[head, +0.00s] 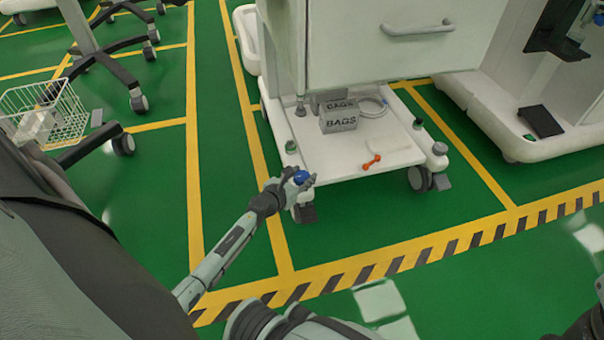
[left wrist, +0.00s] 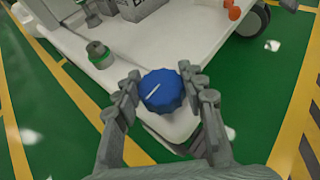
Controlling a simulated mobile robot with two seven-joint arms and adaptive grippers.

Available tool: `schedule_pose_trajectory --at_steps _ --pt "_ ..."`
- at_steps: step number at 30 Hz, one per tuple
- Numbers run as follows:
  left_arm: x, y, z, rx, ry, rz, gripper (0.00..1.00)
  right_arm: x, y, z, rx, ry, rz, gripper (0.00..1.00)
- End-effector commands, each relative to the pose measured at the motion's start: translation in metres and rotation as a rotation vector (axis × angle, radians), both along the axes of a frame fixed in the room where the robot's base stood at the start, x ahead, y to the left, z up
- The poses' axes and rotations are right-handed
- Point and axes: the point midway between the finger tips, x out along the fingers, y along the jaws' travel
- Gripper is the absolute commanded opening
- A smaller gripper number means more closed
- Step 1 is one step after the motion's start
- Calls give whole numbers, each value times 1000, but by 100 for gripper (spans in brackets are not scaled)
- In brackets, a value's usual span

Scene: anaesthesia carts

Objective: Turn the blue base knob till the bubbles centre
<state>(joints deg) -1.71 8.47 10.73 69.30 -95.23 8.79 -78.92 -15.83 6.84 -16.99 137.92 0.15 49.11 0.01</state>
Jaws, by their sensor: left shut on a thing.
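The blue base knob (head: 301,177) sits at the near left corner of the white cart base (head: 340,166). In the left wrist view the knob (left wrist: 161,91) is round and ridged, with a white line slanting across its top. My left gripper (head: 291,184) is shut on the knob, with one finger on each side; the left wrist view shows both fingers (left wrist: 160,88) against its rim. A small green-ringed fitting (head: 291,147) stands on the base behind the knob; no bubble can be made out in it. My right gripper is not seen.
On the cart base are a grey BAGS box (head: 339,117), a coiled pale tube (head: 372,106) and an orange item (head: 372,162). A grey knob (head: 439,149) stands at the right corner. A wire basket (head: 42,115) is at left.

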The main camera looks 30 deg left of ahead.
Motion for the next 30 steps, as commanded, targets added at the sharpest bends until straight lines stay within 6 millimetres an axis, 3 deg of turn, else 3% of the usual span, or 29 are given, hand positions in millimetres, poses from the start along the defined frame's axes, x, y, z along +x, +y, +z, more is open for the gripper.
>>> schedule_pose_trajectory --at_steps 2,3,8,20,25,30 --pt "0 0 -1 0 1 -1 12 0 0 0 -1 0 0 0" --pt "0 0 -1 0 1 -1 43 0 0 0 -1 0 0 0" --pt "0 0 0 0 1 -1 62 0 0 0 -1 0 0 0" --pt "-6 0 1 2 2 -3 62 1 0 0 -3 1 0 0" --pt "-26 -2 9 4 2 -5 62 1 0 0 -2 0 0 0" --pt "-63 -6 24 -2 2 -1 62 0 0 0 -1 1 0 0"
